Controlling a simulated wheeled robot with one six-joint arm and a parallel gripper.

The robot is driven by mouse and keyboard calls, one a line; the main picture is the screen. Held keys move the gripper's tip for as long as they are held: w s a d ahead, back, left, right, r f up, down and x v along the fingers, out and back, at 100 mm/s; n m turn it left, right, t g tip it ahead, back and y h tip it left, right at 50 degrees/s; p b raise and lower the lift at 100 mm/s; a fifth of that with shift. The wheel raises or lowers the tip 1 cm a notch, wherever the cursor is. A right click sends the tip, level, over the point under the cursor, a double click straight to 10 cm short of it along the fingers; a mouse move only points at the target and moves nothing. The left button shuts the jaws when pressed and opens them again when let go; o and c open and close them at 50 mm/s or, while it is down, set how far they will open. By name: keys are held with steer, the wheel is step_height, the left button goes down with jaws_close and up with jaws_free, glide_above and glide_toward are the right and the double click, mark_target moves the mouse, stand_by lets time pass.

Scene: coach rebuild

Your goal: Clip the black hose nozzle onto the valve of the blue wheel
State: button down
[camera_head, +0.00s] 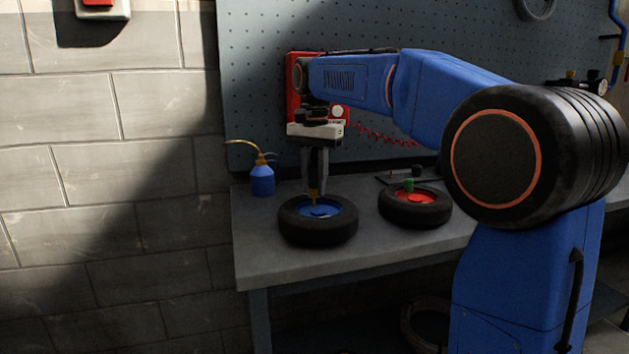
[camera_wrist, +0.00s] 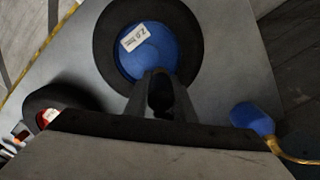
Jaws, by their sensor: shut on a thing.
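The blue wheel (camera_head: 318,232) lies flat on the bench, a black tyre around a blue hub. In the wrist view the blue hub (camera_wrist: 155,58) carries a white label. My gripper (camera_head: 315,178) points down over this wheel. It is shut on a dark thing, the black hose nozzle (camera_wrist: 160,93), which shows between the fingers in the wrist view. A small brass-coloured piece (camera_head: 313,194) shows at the fingertips, just above the hub; I cannot tell whether it belongs to the nozzle or the valve. The valve itself is not clearly seen, so contact cannot be judged.
A red-hubbed wheel (camera_head: 415,208) with a green-topped piece (camera_head: 408,184) lies to the right. A blue oil can (camera_head: 262,179) stands at the back left. A coiled red hose (camera_head: 382,134) hangs before the pegboard (camera_head: 260,60). The bench front (camera_head: 275,268) is clear.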

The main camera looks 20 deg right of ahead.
steer(key=shift+f, duration=1.05)
steer(key=c, duration=1.4)
jaws_free()
steer(key=shift+s, duration=0.1)
